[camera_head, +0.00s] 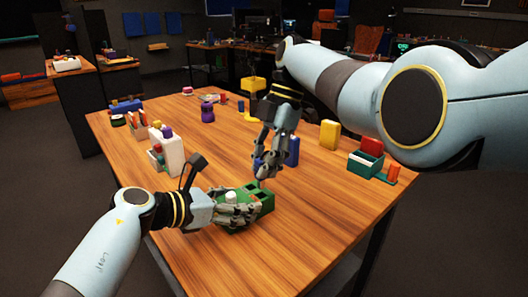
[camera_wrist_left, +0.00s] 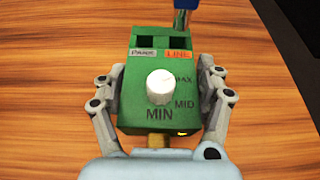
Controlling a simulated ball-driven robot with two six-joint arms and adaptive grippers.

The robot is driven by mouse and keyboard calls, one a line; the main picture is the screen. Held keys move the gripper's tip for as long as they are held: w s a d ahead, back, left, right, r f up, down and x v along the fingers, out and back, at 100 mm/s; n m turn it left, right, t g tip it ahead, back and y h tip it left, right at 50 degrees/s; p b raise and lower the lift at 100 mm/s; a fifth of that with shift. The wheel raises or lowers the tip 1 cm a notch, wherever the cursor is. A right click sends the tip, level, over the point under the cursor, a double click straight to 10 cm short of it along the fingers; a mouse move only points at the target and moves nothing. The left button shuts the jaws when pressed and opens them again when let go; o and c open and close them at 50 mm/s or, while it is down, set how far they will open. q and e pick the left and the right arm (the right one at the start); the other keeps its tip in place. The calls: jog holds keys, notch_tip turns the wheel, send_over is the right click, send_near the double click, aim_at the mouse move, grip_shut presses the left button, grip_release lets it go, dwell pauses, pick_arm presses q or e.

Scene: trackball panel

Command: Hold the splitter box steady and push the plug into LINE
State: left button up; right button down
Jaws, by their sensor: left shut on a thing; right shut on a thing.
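The green splitter box (camera_wrist_left: 143,72) has a white knob (camera_wrist_left: 160,86), marks MIN, MID and MAX, and two dark square openings above the labels PHONE and LINE. It lies on the table, also seen in the head view (camera_head: 262,196). My left gripper (camera_head: 238,213) is shut on it, one finger along each side. My right gripper (camera_head: 266,166) is shut on the blue plug (camera_wrist_left: 186,4), just above and behind the box. The plug's silver end (camera_wrist_left: 180,20) is near the far edge of the LINE opening (camera_wrist_left: 177,44); I cannot tell whether it touches.
The wooden table (camera_head: 310,215) has free room right of the box. A white block (camera_head: 173,155) stands left, a blue one (camera_head: 293,151) behind my right gripper. A yellow block (camera_head: 329,134) and a green open box (camera_head: 364,165) stand at the right.

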jog(key=shift+f, duration=0.45)
jog(key=shift+f, duration=1.55)
dwell(0.9)
jog(key=c, duration=1.1)
grip_release()
jog(key=v, duration=1.2)
jog(key=shift+r, duration=0.1)
jog(key=shift+s+a+r+v, duration=0.1)
jog(key=shift+a+v, duration=0.05)
jog(key=shift+v, duration=1.6)
jog(key=shift+s+a+r+v, duration=0.1)
jog(key=shift+a+v, duration=0.05)
jog(key=shift+v, duration=1.6)
jog(key=shift+s+a+v, duration=0.1)
jog(key=shift+a+v, duration=0.05)
jog(key=shift+v, duration=1.6)
